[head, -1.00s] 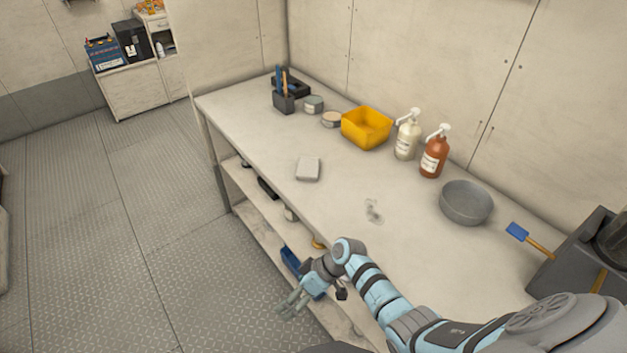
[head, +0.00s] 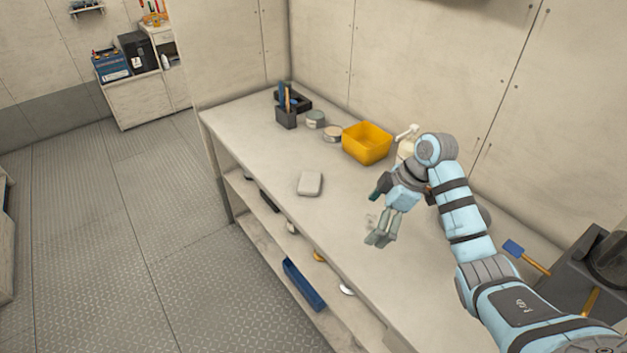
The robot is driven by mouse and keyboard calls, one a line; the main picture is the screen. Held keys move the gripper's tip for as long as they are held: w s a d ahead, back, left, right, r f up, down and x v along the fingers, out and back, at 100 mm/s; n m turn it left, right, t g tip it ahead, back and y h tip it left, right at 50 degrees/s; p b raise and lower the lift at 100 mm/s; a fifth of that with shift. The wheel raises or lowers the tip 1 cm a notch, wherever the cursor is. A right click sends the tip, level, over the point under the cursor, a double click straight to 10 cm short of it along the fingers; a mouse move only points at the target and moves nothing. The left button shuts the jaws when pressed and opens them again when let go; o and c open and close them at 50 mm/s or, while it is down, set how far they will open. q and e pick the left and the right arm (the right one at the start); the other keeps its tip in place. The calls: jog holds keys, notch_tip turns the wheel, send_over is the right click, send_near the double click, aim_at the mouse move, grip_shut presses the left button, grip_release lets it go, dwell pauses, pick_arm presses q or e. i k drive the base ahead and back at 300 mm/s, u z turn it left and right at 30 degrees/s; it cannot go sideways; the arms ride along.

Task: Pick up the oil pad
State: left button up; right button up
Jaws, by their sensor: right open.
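A pale grey, flat, rounded pad that looks like the oil pad (head: 310,184) lies on the worktop (head: 262,158) near its front edge. My right gripper (head: 378,236) is above the worktop, to the right of the pad and apart from it. It is open, points down and holds nothing that I can see. A faint dark smudge on the worktop shows partly behind its fingers. My left gripper is not in view.
A yellow bin (head: 367,143), tins (head: 315,119) and a dark brush holder (head: 286,117) stand along the back. My right arm hides most of the bottles and the bowl. A blue scraper (head: 514,249) lies at right. A blue tray (head: 303,285) is on the shelf below.

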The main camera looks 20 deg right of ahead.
aim_at(310, 182)
jog(key=i, duration=0.95)
